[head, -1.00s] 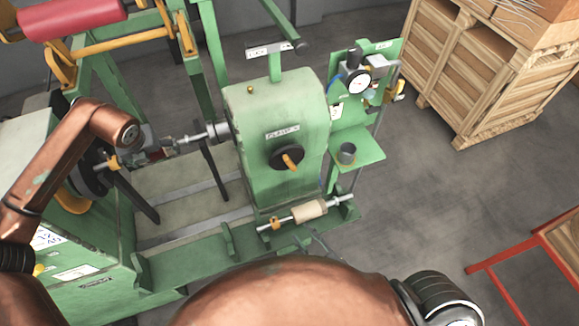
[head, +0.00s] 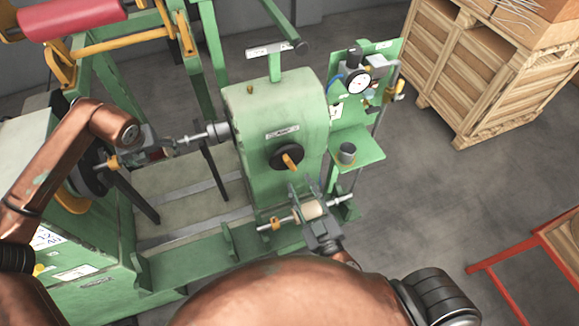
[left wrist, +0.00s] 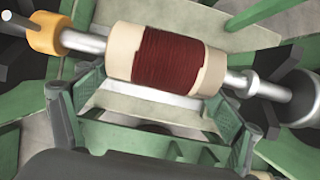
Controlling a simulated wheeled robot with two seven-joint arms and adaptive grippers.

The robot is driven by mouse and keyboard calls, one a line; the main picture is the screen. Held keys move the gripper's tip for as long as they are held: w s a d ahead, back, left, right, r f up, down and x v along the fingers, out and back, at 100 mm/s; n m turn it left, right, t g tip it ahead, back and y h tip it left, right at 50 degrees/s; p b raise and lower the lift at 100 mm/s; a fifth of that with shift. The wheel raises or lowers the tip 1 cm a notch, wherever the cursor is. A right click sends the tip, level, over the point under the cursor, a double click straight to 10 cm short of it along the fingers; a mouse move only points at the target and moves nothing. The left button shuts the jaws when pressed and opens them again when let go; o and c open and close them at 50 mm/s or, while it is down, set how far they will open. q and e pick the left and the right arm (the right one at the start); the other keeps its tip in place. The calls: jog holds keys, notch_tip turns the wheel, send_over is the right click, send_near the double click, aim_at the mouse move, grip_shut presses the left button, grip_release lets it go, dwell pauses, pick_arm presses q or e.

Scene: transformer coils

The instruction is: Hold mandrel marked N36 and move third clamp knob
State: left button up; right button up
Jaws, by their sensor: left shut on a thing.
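A mandrel with a dark red winding (left wrist: 180,60) runs across the left wrist view, with cream ends and an orange collar (left wrist: 43,33) on its shaft. My left gripper (head: 156,150) is shut on this mandrel, between the machine's left spindle and the tailstock. No N36 marking is legible. A black clamp knob with an orange pointer (head: 290,160) sits on the front of the green tailstock housing (head: 262,108).
A green panel with a dial gauge (head: 357,83) and a small shelf with a grey cup (head: 347,152) stand right of the housing. A wooden crate (head: 490,80) is at the back right. A red-framed table (head: 520,245) is at lower right. Floor between is clear.

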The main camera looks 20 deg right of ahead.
aim_at(291, 166)
jog(key=w, duration=0.7)
jog(key=shift+w, duration=0.25)
jog(key=shift+c, duration=0.5)
grip_shut()
